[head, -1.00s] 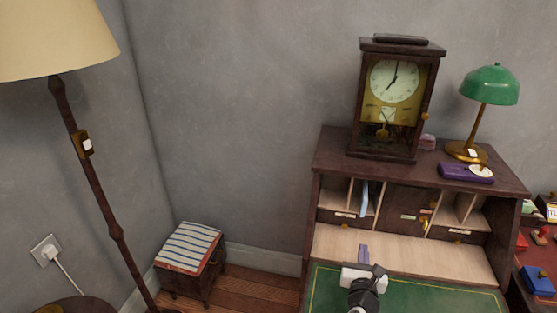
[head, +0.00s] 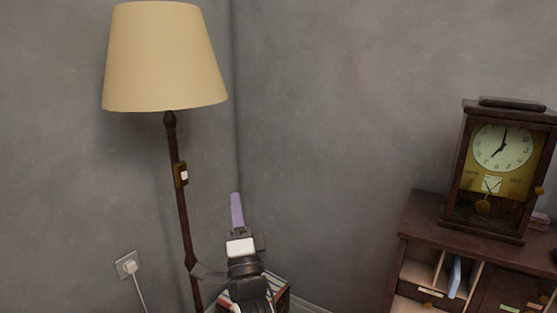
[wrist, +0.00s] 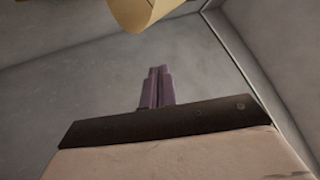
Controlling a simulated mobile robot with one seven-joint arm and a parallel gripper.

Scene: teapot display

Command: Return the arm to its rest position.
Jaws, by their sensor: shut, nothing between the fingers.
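My gripper (head: 237,211) is raised in the lower middle of the head view, its purple fingers pointing up. In the wrist view the two purple fingers of my gripper (wrist: 157,86) are together with nothing between them. In the head view my arm stands in front of the striped stool and hides most of it. The gripper shows just right of the floor lamp's pole, against the grey wall.
A floor lamp (head: 165,60) stands close on the left; its shade (wrist: 140,12) shows at the wrist view's top. A desk (head: 420,225) with a clock (head: 500,155) is at right. The striped stool (head: 282,291) is low behind my arm. A plug socket (head: 128,265) is at left.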

